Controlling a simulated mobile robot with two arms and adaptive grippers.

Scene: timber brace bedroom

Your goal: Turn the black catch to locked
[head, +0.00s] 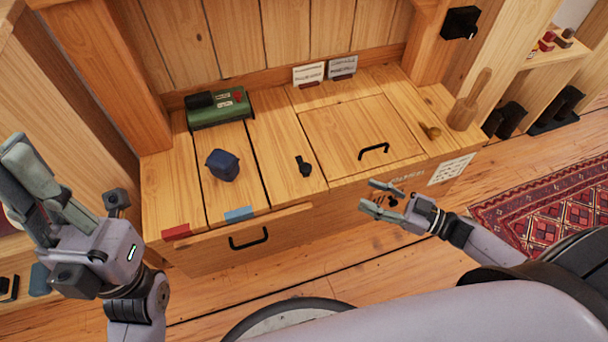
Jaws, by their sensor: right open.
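A small black part, apparently the catch (392,200), shows on the front face of the wooden bench, partly hidden by my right gripper. Small dark lettering (407,176) is on the front face just above it, too small to read surely. My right gripper (372,196) is open, its two fingers pointing left in front of the bench face, with the dark part seen between them. I cannot tell whether they touch it. My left gripper (40,180) is at the far left, away from the bench front, its fingers pointing up; its opening is unclear.
A lid has a black handle (374,150). A drawer (190,256) below protrudes slightly.

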